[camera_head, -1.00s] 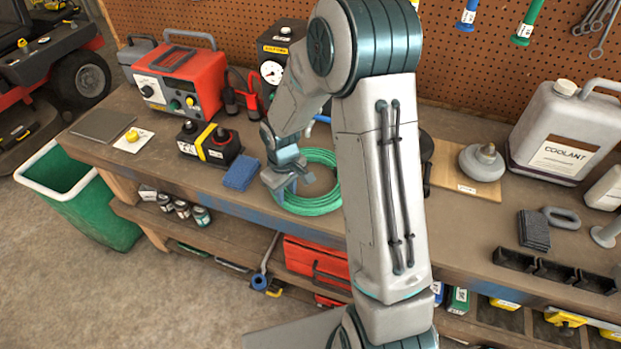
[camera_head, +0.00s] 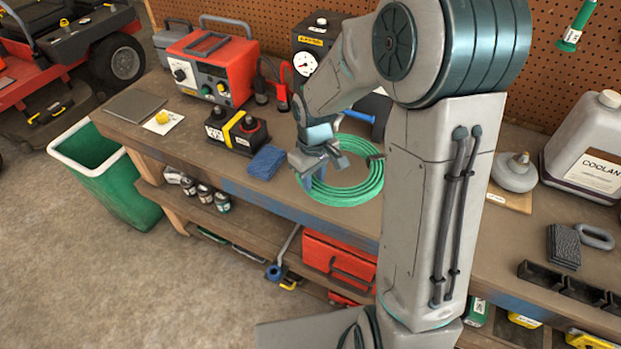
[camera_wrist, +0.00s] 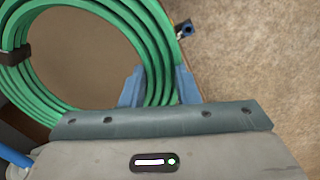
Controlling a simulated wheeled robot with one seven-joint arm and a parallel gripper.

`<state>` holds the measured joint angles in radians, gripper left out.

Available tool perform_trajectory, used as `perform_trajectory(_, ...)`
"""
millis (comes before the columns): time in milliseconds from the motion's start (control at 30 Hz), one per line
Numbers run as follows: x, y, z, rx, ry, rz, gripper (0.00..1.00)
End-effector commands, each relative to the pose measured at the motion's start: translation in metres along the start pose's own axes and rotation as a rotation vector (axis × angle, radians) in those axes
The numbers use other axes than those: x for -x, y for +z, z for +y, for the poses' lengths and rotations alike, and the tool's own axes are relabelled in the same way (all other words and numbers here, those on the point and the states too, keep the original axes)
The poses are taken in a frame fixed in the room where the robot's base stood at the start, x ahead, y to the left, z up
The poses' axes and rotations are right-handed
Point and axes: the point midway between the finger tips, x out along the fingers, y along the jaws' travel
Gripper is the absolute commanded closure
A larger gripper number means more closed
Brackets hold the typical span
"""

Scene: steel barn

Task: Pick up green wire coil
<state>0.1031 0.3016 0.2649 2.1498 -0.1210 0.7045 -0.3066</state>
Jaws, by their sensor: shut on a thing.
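The green wire coil (camera_head: 352,193) is a ring of several loops over the front part of the workbench. My gripper (camera_head: 312,183) is at the coil's left front side, pointing down. In the wrist view, the blue fingers of my gripper (camera_wrist: 159,88) stand on either side of the green loops (camera_wrist: 150,48) and are shut on them. My arm hides part of the coil's right side in the head view. I cannot tell whether the coil is clear of the bench top.
A blue sponge (camera_head: 266,162) lies just left of the coil, with a black and yellow battery (camera_head: 237,133) behind it. A red charger (camera_head: 212,68) and a gauge box (camera_head: 305,62) stand behind. A coolant jug (camera_head: 590,150) stands right. Floor is open in front.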

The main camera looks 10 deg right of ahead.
Motion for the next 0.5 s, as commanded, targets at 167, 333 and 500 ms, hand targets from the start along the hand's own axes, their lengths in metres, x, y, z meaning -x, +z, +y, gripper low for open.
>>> perform_trajectory(167,0.020,0.029,-0.012,-0.001,0.004,0.005,1.00)
perform_trajectory(333,0.035,0.052,-0.021,0.000,0.004,0.005,1.00)
perform_trajectory(500,0.045,0.069,-0.028,0.000,0.003,0.004,1.00)
